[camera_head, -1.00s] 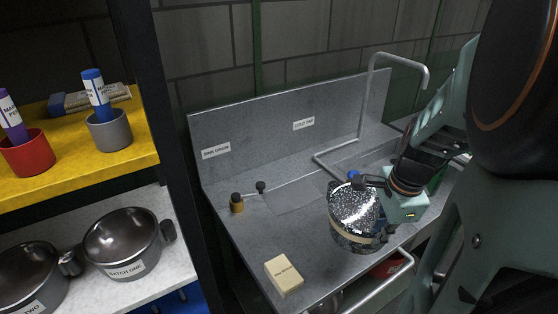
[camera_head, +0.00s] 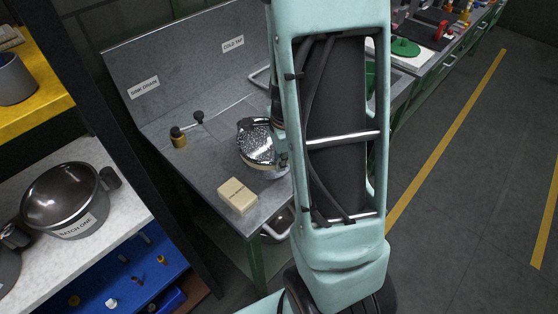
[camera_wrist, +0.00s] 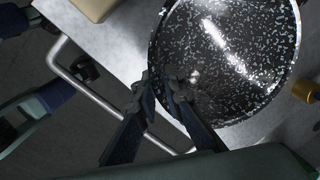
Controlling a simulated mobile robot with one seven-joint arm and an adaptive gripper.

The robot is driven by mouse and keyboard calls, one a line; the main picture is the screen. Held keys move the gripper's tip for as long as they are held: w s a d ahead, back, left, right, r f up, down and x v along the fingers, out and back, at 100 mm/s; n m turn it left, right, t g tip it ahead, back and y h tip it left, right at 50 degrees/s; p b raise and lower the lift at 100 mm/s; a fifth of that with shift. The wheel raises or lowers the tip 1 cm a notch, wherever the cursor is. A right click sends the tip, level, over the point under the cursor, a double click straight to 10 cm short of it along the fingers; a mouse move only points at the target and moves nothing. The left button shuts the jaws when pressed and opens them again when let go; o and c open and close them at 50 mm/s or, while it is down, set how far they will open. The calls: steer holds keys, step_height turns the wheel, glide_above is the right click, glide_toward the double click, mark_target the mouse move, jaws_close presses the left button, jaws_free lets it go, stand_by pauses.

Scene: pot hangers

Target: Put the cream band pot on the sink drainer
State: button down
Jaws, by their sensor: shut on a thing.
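The cream band pot (camera_head: 262,150) has a black-and-white speckled body and a cream band. In the head view it is at the grey sink drainer (camera_head: 205,165), partly hidden behind my arm. I cannot tell whether its base touches the surface. The head view hides most of my gripper behind my arm.
A cream block (camera_head: 238,196) lies on the drainer's front edge, close to the pot. A small brass-coloured fitting (camera_head: 178,137) stands to the left. A metal rail (camera_wrist: 95,90) runs along the front edge. A steel pot labelled batch one (camera_head: 68,195) sits on the left shelf.

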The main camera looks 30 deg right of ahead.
steer(key=shift+f, duration=0.15)
steer(key=c, duration=2)
jaws_free()
steer(key=r, duration=0.4)
steer(key=s+r+p, duration=0.1)
steer(key=r, duration=0.3)
steer(key=s+r+p, duration=0.1)
steer(key=r, duration=0.3)
